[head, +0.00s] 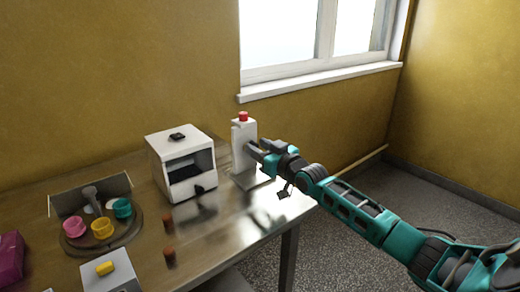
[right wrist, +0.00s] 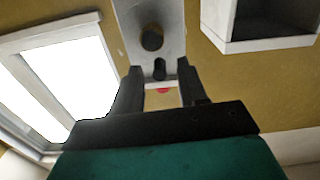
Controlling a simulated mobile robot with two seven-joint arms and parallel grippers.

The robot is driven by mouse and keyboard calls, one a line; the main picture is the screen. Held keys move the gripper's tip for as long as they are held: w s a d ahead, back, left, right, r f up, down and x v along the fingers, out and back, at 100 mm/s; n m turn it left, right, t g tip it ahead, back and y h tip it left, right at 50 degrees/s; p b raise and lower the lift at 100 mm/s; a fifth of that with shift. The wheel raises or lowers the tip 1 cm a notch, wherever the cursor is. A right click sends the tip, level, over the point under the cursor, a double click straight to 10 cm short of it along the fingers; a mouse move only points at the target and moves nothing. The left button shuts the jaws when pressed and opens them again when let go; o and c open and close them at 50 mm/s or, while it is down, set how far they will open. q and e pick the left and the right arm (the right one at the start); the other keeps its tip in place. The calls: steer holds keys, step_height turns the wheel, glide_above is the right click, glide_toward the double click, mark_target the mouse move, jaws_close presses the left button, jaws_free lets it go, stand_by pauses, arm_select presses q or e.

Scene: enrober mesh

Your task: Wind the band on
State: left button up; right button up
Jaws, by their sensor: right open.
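A white upright post (head: 240,150) with a red cap (head: 243,117) stands at the table's back right end. My right gripper (head: 262,152) is at its side, with the arm coming in from the right. In the right wrist view the post (right wrist: 134,18) carries a round dark knob (right wrist: 152,39) and a smaller dark peg (right wrist: 159,68). My right gripper (right wrist: 160,78) is open there, and the peg shows between its fingertips; contact cannot be told. A white box machine (head: 166,151) with a dark front opening stands left of the post. No band can be made out. My left gripper is out of view.
A round brown tray (head: 78,250) with pink, yellow and teal cups is at the left. A white box (head: 118,281) with a yellow button and two red-brown cylinders (head: 168,220) are nearer. The table's right edge lies under my right arm; a window (head: 280,40) is behind.

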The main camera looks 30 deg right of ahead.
jaws_close()
stand_by(0.3)
steer(key=shift+d+m, duration=0.1)
steer(key=shift+m, duration=0.2)
